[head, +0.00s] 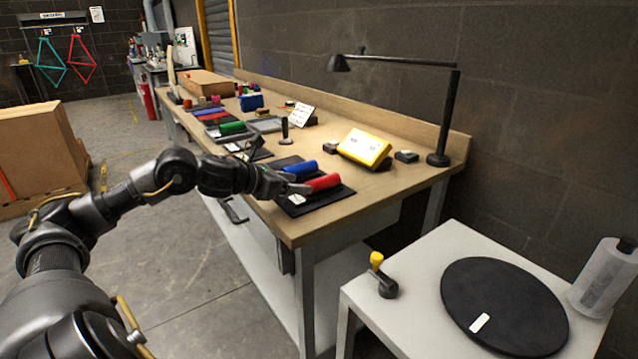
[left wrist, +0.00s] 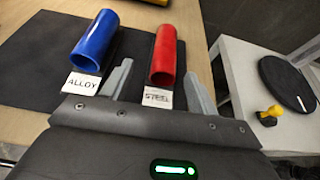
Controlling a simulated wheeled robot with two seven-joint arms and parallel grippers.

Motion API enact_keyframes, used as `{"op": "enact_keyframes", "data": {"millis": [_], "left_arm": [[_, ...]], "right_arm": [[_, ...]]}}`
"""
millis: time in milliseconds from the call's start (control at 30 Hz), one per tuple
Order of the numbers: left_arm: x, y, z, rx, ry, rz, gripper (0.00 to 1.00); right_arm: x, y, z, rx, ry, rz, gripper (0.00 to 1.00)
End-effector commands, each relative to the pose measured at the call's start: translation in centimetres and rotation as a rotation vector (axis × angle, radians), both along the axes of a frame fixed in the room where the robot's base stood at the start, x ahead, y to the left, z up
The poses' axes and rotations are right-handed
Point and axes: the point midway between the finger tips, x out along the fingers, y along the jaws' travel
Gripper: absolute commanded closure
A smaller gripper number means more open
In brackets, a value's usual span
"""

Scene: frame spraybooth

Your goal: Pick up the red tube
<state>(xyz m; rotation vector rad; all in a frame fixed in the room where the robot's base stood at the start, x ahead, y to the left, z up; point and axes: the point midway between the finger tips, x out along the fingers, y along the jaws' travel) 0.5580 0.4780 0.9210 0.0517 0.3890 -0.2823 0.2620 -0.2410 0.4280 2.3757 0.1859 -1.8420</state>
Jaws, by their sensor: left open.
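The red tube (head: 322,183) lies on a dark mat (head: 336,196) near the front end of the workbench. In the left wrist view the red tube (left wrist: 164,52) lies lengthwise behind a white card reading STEEL (left wrist: 157,97). My left gripper (head: 300,184) is open. In the left wrist view its fingers (left wrist: 158,82) stand apart, with the near end of the red tube ahead between them, and nothing is held. A blue tube (head: 301,169) lies beside the red one, behind a card reading ALLOY (left wrist: 82,84). My right gripper is not in view.
A yellow box (head: 364,148) and a black lamp (head: 440,130) stand behind the tubes on the bench (head: 400,178). A grey side table (head: 425,262) at right holds a black disc (head: 505,300) and a yellow-knobbed tool (head: 378,265). More coloured tubes lie farther back.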

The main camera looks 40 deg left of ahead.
Motion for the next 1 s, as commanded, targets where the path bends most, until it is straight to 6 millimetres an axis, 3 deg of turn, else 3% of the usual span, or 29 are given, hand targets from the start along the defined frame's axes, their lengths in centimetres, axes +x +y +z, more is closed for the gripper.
{"op": "enact_keyframes", "data": {"millis": [200, 467, 800, 1000], "left_arm": [[0.8, -0.5, 0.0, 0.003, -0.002, -0.006, 0.4], [1.1, -0.7, -0.3, 0.001, 0.0, -0.007, 0.4], [4.7, -2.0, -1.6, -0.002, -0.002, -0.006, 0.4], [5.4, -2.3, -2.2, 0.003, 0.0, -0.008, 0.4]], "right_arm": [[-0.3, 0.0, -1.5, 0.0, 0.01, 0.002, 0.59], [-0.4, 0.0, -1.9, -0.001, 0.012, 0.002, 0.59], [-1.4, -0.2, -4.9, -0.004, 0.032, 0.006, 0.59], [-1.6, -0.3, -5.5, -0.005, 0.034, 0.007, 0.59]]}}
